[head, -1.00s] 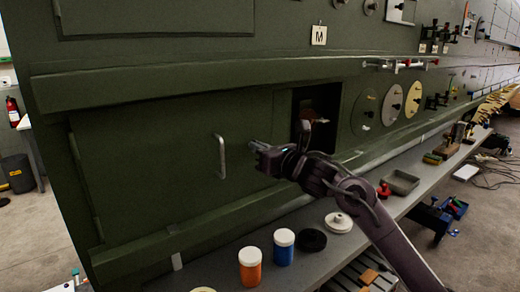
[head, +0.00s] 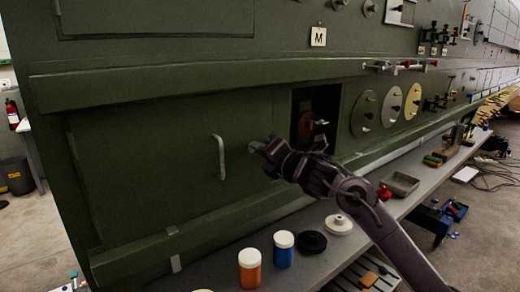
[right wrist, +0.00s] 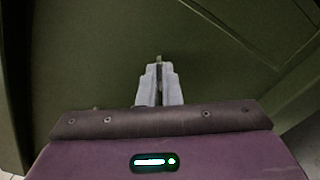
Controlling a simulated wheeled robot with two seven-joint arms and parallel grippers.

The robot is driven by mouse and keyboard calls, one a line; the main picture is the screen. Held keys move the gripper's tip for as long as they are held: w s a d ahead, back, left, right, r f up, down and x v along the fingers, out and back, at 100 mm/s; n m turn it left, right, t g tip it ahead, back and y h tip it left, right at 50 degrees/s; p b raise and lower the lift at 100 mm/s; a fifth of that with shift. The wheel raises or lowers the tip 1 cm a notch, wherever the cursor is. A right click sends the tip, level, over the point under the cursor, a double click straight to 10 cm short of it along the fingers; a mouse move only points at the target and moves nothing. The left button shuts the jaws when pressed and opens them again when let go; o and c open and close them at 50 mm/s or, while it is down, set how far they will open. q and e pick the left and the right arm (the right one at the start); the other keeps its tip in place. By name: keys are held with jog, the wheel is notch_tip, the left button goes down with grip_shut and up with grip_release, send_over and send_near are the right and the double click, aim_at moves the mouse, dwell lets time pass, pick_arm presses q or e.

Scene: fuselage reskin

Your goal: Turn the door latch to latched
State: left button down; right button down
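The green door (head: 150,160) in the fuselage side is closed in its frame, with a pale bar handle (head: 220,157) left of my right gripper (head: 260,147). The gripper's fingertips are at the door's right part, against or very near its surface. In the right wrist view the two grey fingers (right wrist: 158,82) are close together around a small thin piece, which looks like the door latch (right wrist: 158,60). The fingers hide most of it, so its angle cannot be read. My left gripper is not in view.
Right of the door is a dark square recess (head: 316,118) with a brownish round part inside. Below runs a grey shelf (head: 330,248) with an orange jar (head: 249,268), a blue jar (head: 283,250) and round lids. Disks hang on the wall farther right.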

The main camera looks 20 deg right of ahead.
jog(key=shift+m+p, duration=0.75)
jog(key=shift+m, duration=2.55)
jog(key=shift+f, duration=0.1)
jog(key=c, duration=1.6)
grip_release()
jog(key=shift+d, duration=0.1)
